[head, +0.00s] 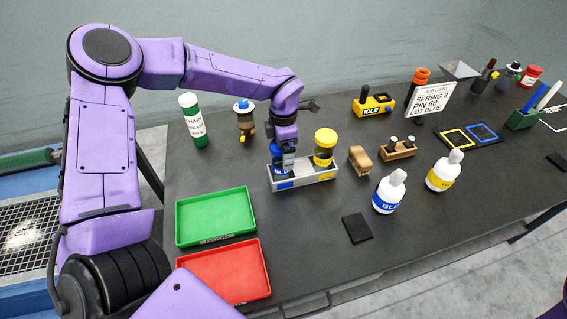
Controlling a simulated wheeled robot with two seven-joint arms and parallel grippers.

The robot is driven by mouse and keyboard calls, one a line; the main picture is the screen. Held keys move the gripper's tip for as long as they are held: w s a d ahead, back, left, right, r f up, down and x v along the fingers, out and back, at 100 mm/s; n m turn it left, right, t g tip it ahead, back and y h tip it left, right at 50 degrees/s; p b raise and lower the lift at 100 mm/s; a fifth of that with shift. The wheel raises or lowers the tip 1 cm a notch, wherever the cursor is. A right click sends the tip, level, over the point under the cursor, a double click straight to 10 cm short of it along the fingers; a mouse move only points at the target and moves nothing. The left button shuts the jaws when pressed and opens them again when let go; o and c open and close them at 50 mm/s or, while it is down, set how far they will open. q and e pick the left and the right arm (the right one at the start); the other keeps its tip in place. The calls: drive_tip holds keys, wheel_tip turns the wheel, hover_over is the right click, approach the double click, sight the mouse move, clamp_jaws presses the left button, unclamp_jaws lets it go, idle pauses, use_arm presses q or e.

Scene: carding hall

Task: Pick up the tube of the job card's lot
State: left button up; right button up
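The job card (431,101) stands at the back right and reads SPRING 3, PIN 60, LOT BLUE. A grey rack (306,182) in the middle of the table holds a blue-labelled tube (279,171) at its left end and a yellow-capped tube (324,148) at its right end. My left gripper (289,162) points down at the blue tube and hides part of it. Its fingers overlap the tube, and I cannot tell whether they are closed on it. The blue tube appears to stand in the rack. My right gripper is out of view.
A green tray (215,238) and red tray (262,292) lie at front left.

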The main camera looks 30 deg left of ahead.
use_arm(q)
drive_tip(key=shift+s+r, duration=0.3)
drive_tip(key=shift+s, duration=0.2)
drive_tip(key=shift+c, duration=1.2)
drive_tip(key=shift+s+r, duration=0.1)
drive_tip(key=shift+s, duration=0.15)
drive_tip(key=c, duration=1.1)
drive_tip(key=shift+w, duration=0.2)
drive_tip(key=shift+c, duration=0.5)
